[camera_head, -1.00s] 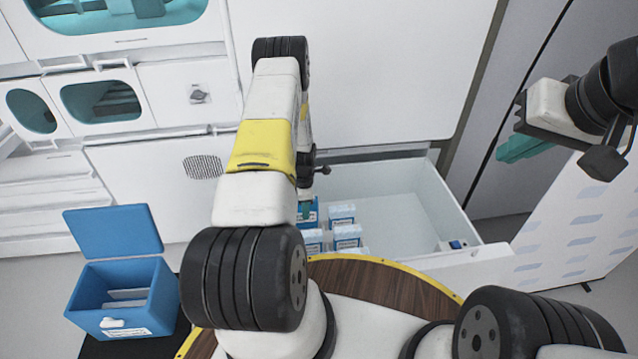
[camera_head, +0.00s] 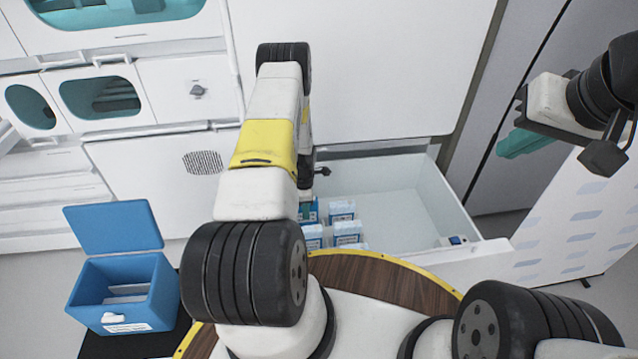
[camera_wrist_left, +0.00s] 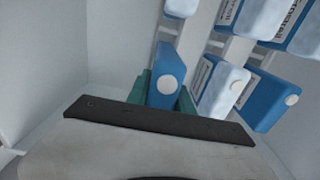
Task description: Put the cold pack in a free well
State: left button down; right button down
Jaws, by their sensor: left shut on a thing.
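My left gripper (camera_head: 307,205) reaches down into the open drawer, with its fingertips mostly hidden by my arm in the head view. In the left wrist view its teal fingers (camera_wrist_left: 165,92) are shut on a blue cold pack (camera_wrist_left: 165,70) with a white round spot. Several blue-and-white packs (camera_head: 342,212) stand in the drawer beside it; they also show in the left wrist view (camera_wrist_left: 222,90). A blue cooler box (camera_head: 135,300) stands open at the lower left, with pale upright pieces inside; its wells cannot be made out. My right gripper (camera_head: 522,143) is raised at the right, its finger gap unclear.
The white drawer (camera_head: 428,195) has bare floor to the right of the packs, and a small dark-and-white item (camera_head: 455,240) lies near its right front corner. A round wooden top with a yellow rim (camera_head: 385,280) lies in front. A white panel (camera_head: 575,225) stands at the right.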

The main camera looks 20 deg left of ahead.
pick_arm(q)
jog(key=shift+f, duration=0.15)
jog(key=shift+f, duration=1.25)
jog(key=shift+f, duration=0.2)
jog(key=shift+f, duration=0.15)
jog(key=c, duration=1)
grip_release()
jog(key=shift+c, duration=0.2)
notch_tip(320, 180, up, 8)
jog(key=shift+f, duration=0.15)
